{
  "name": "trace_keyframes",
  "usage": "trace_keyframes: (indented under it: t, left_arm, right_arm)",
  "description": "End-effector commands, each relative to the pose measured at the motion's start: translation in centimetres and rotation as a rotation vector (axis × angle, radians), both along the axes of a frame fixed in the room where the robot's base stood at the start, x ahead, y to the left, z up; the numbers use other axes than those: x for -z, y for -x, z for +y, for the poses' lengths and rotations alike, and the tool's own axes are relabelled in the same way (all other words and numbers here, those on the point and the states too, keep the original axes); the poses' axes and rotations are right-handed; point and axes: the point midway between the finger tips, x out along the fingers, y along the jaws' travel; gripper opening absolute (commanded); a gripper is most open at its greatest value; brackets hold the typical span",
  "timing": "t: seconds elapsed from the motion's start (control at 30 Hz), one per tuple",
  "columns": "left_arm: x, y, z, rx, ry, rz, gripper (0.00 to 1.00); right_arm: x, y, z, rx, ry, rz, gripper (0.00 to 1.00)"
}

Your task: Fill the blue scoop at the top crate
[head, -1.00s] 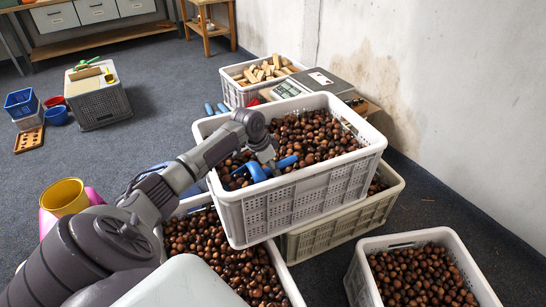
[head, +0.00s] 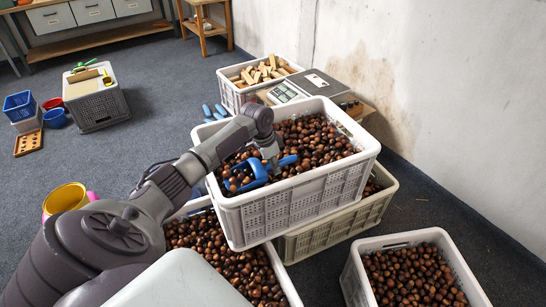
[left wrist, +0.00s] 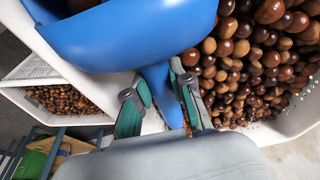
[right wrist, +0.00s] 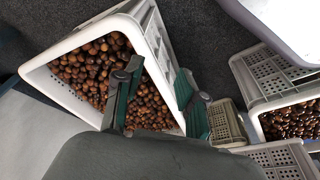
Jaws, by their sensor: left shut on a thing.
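The top white crate (head: 300,197) is full of brown chestnuts (head: 315,135) and rests on the crates beneath it. The blue scoop (head: 258,170) is at the near left part of this crate, low among the chestnuts. Some chestnuts show at its mouth; how full it is cannot be told. My left gripper (head: 272,157) is shut on the scoop's handle. In the left wrist view, the scoop's blue bowl (left wrist: 130,38) is just beyond my fingers, and its handle runs between them. My right gripper (right wrist: 155,82) is open and empty above a lower crate of chestnuts (right wrist: 165,50).
A greenish-grey crate (head: 335,217) sits below the top crate. Another white chestnut crate (head: 400,240) stands at the lower right. A crate of wooden blocks (head: 232,97) and a scale (head: 330,88) are behind. A yellow bucket (head: 65,198) is at left. The wall is close on the right.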

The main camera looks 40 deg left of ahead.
Motion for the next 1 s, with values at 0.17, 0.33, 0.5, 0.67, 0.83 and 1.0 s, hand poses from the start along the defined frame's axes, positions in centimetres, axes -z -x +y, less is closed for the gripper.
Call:
trace_keyframes:
  t: [0.17, 0.33, 0.5, 0.67, 0.83, 1.0]
  left_arm:
    - [-0.9, -0.2, -0.1, 0.0, -0.003, 0.006, 0.0]
    - [-1.4, -0.4, -0.1, 0.0, -0.007, 0.015, 0.0]
    - [-1.9, -0.5, -0.2, 0.0, -0.011, 0.022, 0.0]
    - [-2.4, -0.6, -0.2, 0.0, -0.015, 0.03, 0.0]
    - [-3.0, -0.7, -0.3, 0.0, -0.019, 0.039, 0.0]
    - [-3.5, -0.9, -0.4, 0.0, -0.022, 0.047, 0.0]
  right_arm:
    - [1.9, 0.4, 0.0, -0.002, 0.001, 0.013, 0.4]
    - [3.6, 0.9, -0.1, -0.004, 0.002, 0.023, 0.4]
    - [5.4, 1.6, -0.2, -0.005, 0.003, 0.033, 0.4]
    - [7.0, 2.4, -0.3, -0.007, 0.004, 0.043, 0.4]
    - [8.6, 3.3, -0.4, -0.009, 0.005, 0.052, 0.4]
    - [10.1, 4.4, -0.5, -0.011, 0.006, 0.063, 0.4]
